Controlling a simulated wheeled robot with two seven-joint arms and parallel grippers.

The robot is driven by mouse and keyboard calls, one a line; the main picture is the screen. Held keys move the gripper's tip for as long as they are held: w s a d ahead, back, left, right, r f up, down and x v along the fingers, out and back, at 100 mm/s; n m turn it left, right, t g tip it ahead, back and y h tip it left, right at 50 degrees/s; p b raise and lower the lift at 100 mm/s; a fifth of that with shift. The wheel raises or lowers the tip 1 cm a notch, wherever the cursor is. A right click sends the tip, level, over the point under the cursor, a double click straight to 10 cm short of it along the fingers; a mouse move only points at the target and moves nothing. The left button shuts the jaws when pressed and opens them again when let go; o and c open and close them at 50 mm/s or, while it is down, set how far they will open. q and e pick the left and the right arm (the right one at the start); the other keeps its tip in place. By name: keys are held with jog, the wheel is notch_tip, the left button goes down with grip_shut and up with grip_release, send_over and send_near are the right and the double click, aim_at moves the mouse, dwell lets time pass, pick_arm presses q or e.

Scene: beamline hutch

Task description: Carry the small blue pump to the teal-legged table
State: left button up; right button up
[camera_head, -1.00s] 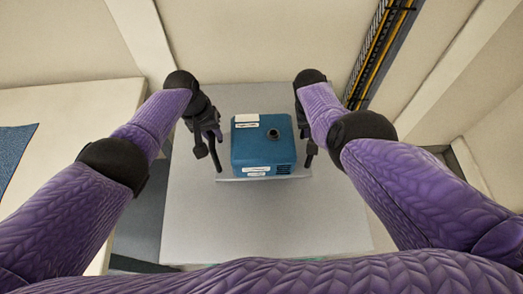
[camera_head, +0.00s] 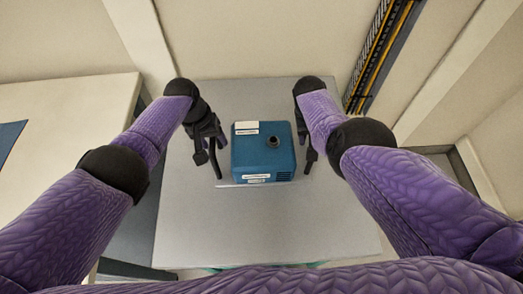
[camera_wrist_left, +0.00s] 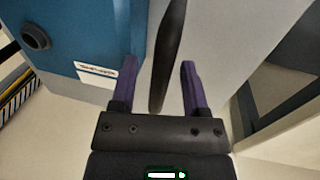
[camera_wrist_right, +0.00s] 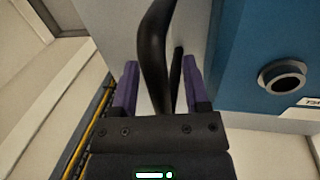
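The small blue pump (camera_head: 263,155), a box with a dark round port and white labels, sits upright on a thin grey plate over the grey table (camera_head: 260,235). Teal shows below that table's near edge. I cannot tell whether the plate touches the tabletop. My left gripper (camera_head: 211,153) is at the pump's left side, with a black handle (camera_wrist_left: 167,55) between its fingers. My right gripper (camera_head: 308,153) is at the right side around another black handle (camera_wrist_right: 153,50). Both pairs of fingers look slightly apart from the bars, but the pump moves with them.
A pale table (camera_head: 70,115) with a blue mat (camera_head: 10,140) stands at the left, across a narrow gap. A wall is close behind the grey table. A cable tray (camera_head: 383,50) with yellow and black lines runs up the wall at right. The table's near part is clear.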

pick_arm(q)
jog(key=shift+r, duration=0.1)
pick_arm(e)
jog(key=shift+r, duration=0.1)
pick_arm(q)
notch_tip(320, 180, up, 12)
jog(key=a, duration=0.2)
jog(key=shift+w+a+f, duration=0.15)
jog(key=shift+f, duration=0.1)
pick_arm(e)
notch_tip(320, 180, up, 12)
jog(key=a, duration=0.2)
jog(key=shift+w+a+f, duration=0.15)
jog(key=shift+a+f, duration=0.05)
jog(key=shift+f, duration=0.05)
